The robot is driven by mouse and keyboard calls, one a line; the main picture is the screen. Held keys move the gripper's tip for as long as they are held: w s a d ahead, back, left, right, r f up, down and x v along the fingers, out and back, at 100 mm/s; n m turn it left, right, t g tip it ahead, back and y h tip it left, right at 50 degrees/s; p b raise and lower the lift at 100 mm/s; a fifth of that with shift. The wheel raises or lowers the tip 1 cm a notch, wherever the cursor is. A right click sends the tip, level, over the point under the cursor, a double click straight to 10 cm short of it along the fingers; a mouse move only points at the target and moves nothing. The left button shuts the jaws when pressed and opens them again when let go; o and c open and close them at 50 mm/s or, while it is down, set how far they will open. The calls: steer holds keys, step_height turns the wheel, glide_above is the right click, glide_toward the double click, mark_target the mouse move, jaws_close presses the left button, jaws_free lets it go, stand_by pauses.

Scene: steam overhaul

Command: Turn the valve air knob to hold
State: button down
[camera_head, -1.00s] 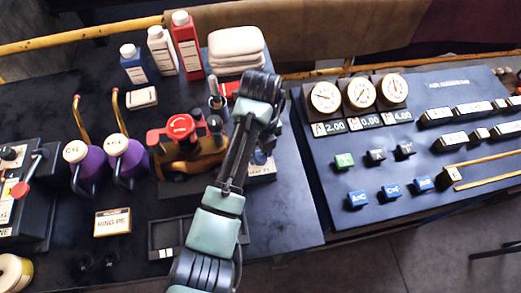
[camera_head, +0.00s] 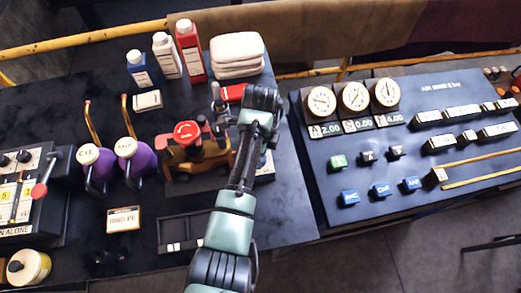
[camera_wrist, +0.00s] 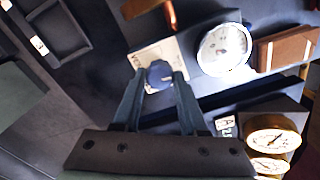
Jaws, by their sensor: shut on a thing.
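The valve air knob is a small blue knob (camera_wrist: 159,70) on a pale label plate (camera_wrist: 152,54) in the wrist view. My gripper (camera_wrist: 158,82) has its two dark fingers on either side of the knob, shut on it. A round white gauge (camera_wrist: 224,49) sits right of the knob. In the head view my arm bends over the right end of the dark bench, and it hides the gripper and most of the knob there.
A brass valve with a red top (camera_head: 187,133) stands left of my arm. Purple-bodied handles (camera_head: 138,160), bottles (camera_head: 190,48) and folded white cloths (camera_head: 237,54) share the bench. A sloped panel with three dials (camera_head: 355,97) stands to the right, across a gap.

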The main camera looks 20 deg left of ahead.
steer(key=shift+r+n+p, duration=0.1)
steer(key=shift+n+p, duration=0.3)
steer(key=shift+n, duration=0.8)
steer(key=shift+a, duration=0.1)
steer(key=shift+c, duration=2.2)
jaws_free()
step_height(320, 180, up, 13)
steer(key=p, duration=0.1)
